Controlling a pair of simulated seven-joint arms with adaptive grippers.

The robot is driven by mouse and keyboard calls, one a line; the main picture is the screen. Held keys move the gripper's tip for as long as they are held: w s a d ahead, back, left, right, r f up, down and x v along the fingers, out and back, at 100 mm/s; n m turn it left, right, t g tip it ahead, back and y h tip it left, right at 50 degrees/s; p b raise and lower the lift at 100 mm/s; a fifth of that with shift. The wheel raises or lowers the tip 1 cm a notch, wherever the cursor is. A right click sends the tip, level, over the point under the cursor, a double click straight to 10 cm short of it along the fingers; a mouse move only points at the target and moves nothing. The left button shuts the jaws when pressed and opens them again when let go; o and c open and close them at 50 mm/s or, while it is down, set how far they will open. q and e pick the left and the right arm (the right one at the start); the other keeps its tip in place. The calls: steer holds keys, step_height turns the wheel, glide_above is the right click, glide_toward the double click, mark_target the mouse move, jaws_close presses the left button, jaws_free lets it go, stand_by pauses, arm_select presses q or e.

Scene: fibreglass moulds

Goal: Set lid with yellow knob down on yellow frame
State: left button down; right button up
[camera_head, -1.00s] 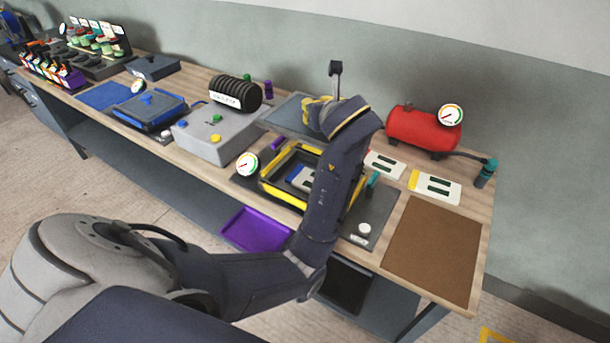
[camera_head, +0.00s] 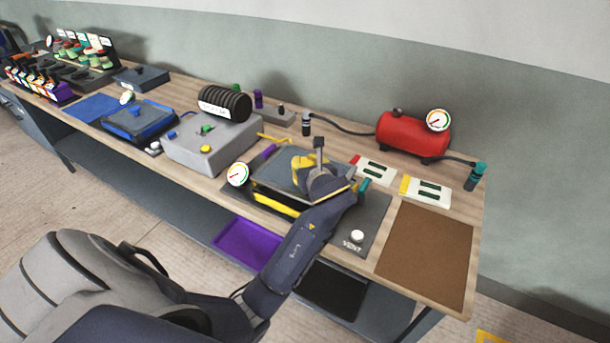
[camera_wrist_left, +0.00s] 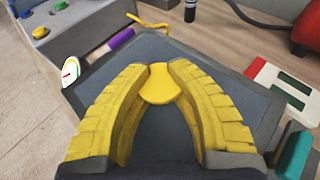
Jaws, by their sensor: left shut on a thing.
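The lid is a flat dark grey plate (camera_head: 272,170) with a yellow knob (camera_wrist_left: 160,84). My left gripper (camera_head: 304,164) is shut on that knob from above; its yellow fingers also show in the wrist view on both sides of the knob. The lid is over the yellow frame (camera_head: 274,204) and covers most of it. The frame's front side shows below the lid's edge. I cannot tell whether the lid touches the frame. The inside of the frame is hidden. My right gripper is not in view.
A gauge (camera_head: 238,174) stands by the frame's left corner, with a purple handle (camera_head: 268,151) behind it. A teal handle (camera_head: 363,187) is close on the right. A grey box (camera_head: 210,142) and a red tank (camera_head: 412,135) stand nearby. A brown mat (camera_head: 427,255) is bare.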

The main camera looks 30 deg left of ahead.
arm_select(q)
steer(key=shift+f, duration=2.2)
steer(key=c, duration=1.3)
jaws_free()
steer(key=shift+s, duration=0.1)
steer(key=v, duration=1.2)
